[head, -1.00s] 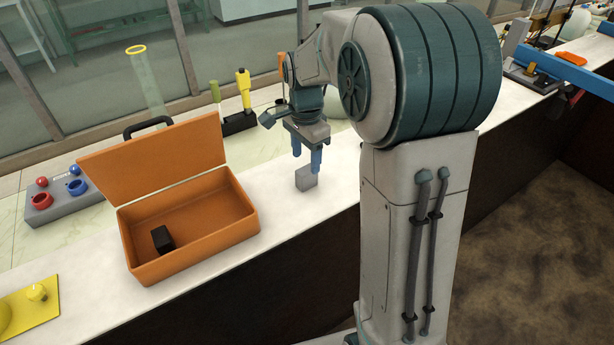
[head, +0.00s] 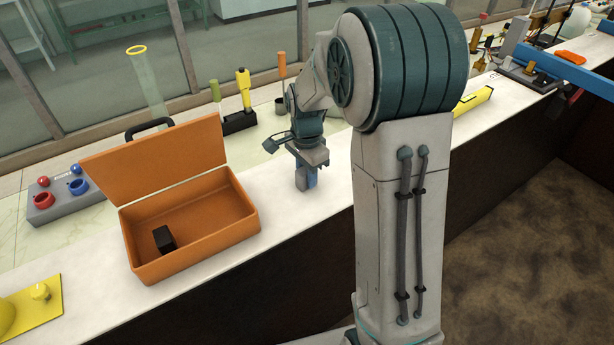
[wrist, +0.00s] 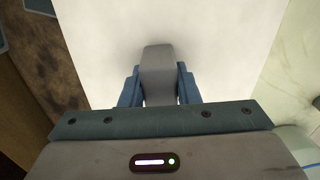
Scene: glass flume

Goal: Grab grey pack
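The grey pack (wrist: 158,75) is a small plain block on the white worktop. In the wrist view it stands between the two blue fingers of my gripper (wrist: 159,85), one finger along each side. The fingers are very close to its sides; whether they press on it I cannot tell. In the head view my gripper (head: 305,180) is low at the worktop, right of the orange case. There the fingers and wrist hide most of the pack.
An open orange case (head: 190,255) with a black block (head: 163,239) inside stands to the left. Behind are a black holder with a yellow tool (head: 243,90) and a glass cylinder (head: 148,85). A grey box with red and blue knobs (head: 60,200) stands far left.

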